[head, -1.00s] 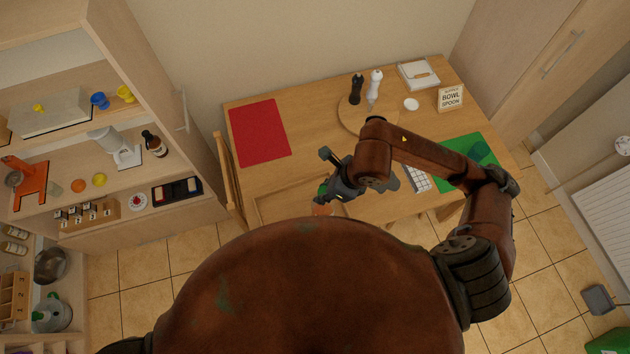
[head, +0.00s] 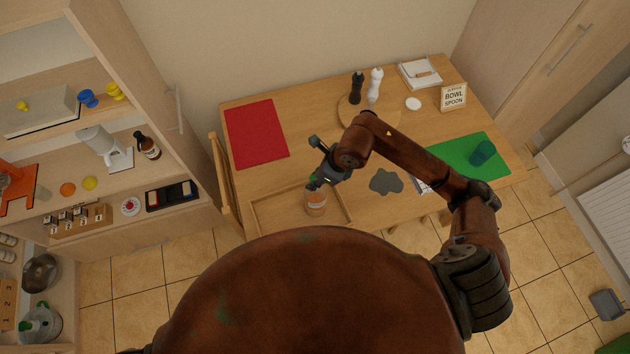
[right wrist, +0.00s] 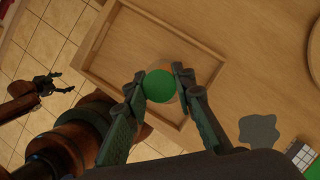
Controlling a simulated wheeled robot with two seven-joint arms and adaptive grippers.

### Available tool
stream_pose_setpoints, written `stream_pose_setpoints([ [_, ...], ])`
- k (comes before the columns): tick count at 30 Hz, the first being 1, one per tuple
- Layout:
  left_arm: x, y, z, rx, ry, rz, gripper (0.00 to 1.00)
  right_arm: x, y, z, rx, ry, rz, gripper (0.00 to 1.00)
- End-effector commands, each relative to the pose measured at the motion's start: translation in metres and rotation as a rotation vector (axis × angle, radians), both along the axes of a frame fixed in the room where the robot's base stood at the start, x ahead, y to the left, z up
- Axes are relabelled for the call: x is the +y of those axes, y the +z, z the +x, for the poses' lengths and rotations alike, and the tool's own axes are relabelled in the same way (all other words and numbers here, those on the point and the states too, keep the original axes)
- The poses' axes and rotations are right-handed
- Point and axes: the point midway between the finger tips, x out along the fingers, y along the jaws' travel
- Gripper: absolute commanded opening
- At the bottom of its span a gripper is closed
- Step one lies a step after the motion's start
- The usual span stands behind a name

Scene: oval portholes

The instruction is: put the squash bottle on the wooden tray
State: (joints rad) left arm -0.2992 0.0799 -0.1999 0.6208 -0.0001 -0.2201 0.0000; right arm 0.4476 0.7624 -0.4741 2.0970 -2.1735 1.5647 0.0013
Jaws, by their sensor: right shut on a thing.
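The squash bottle (head: 317,203) is orange with a green cap and stands roughly upright below my right gripper (head: 318,180). My right gripper is shut around the bottle at its cap end; in the right wrist view the green cap (right wrist: 159,87) sits between the fingertips. The wooden tray (head: 280,213) lies at the table's near edge, and the bottle is over its right part. Whether the bottle's base touches the tray, I cannot tell. The tray also shows in the right wrist view (right wrist: 118,55). My left gripper (right wrist: 50,84) is empty there, its fingers apart.
A grey patch (head: 386,181) lies right of the tray. A red mat (head: 256,133) is at the left, and a green mat (head: 480,160) with a green cup (head: 482,153) at the right. A round board (head: 350,118) carries two mills. A chair (head: 222,180) stands left.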

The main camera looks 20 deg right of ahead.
Motion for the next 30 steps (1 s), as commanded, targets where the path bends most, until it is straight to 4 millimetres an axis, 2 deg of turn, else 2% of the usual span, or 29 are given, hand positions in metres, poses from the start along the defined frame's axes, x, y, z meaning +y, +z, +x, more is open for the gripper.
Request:
stream_pose_setpoints([
  [2,0.0,-0.004,-0.001,0.001,0.0,0.0,0.7,0.0,-0.006,0.001,-0.002,0.001,0.002,0.0],
  [7,0.0,-0.002,-0.001,0.002,0.0,-0.001,0.7,0.0,-0.005,0.001,-0.002,0.001,0.001,0.0],
  [8,0.0,-0.002,-0.001,0.002,0.0,-0.001,0.7,0.0,-0.005,0.0,-0.001,0.001,-0.001,0.25],
  [15,0.0,-0.002,-0.001,0.002,0.0,-0.001,0.7,0.0,-0.005,0.0,-0.001,0.001,-0.001,0.42],
  [25,0.0,-0.003,-0.002,0.002,0.0,-0.001,0.7,-0.001,-0.002,0.0,-0.002,0.0,-0.001,0.42],
  [30,0.0,-0.006,-0.002,0.003,0.0,-0.001,0.7,-0.008,0.016,-0.004,-0.006,0.001,-0.004,0.42],
])
